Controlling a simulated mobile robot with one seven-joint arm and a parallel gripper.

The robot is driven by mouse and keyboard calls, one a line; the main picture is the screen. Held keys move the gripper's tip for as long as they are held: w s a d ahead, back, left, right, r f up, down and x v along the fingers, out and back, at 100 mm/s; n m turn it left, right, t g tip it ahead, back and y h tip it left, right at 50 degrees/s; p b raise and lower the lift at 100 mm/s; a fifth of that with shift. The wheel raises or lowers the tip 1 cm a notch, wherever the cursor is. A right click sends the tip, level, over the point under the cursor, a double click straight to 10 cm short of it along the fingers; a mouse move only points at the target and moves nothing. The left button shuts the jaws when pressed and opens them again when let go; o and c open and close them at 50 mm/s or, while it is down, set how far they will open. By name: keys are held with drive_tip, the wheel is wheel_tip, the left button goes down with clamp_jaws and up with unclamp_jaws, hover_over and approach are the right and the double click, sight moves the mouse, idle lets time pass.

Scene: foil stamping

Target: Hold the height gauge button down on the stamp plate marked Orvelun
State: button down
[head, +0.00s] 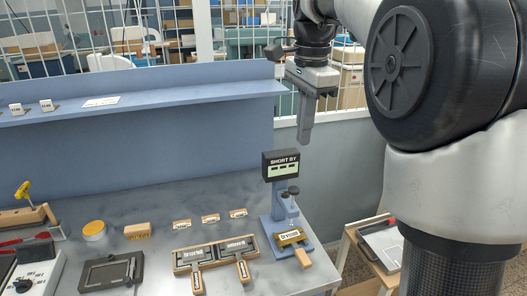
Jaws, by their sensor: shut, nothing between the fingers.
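The height gauge (279,165) stands near the right end of the bench. Its dark display reads "SHORT BY" above dashes on a pale screen. A blue stand carries it, with a dark knob-like part (293,190) below the display; I cannot tell for sure which part is the button. A brass-coloured stamp plate (290,238) with a wooden handle lies at the foot of the gauge; its lettering looks like Orvelun but is small. My gripper (304,139) is shut and empty, pointing down. In the picture it is above and slightly right of the display, apparently touching nothing.
Two handled plates (196,256) (240,246) lie in a wooden-edged holder left of the gauge. Small labelled blocks (210,218), a yellow-topped tin (94,230), a dark flat frame (110,272) and a knobbed box (36,270) stand further left. A blue shelf (190,101) runs behind.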

sight(294, 189)
drive_tip(key=shift+w+a+f+m, duration=0.15)
drive_tip(key=shift+w+m, duration=0.05)
drive_tip(key=shift+w, duration=0.35)
drive_tip(key=shift+w+a+f+m, duration=0.15)
drive_tip(key=shift+w+m, duration=0.05)
drive_tip(key=shift+w, duration=0.35)
drive_tip(key=f+b, duration=0.1)
drive_tip(key=f, duration=0.8)
drive_tip(key=f+b, duration=0.1)
drive_tip(key=f, duration=0.4)
drive_tip(key=shift+w+b, duration=0.25)
drive_tip(key=shift+b, duration=0.05)
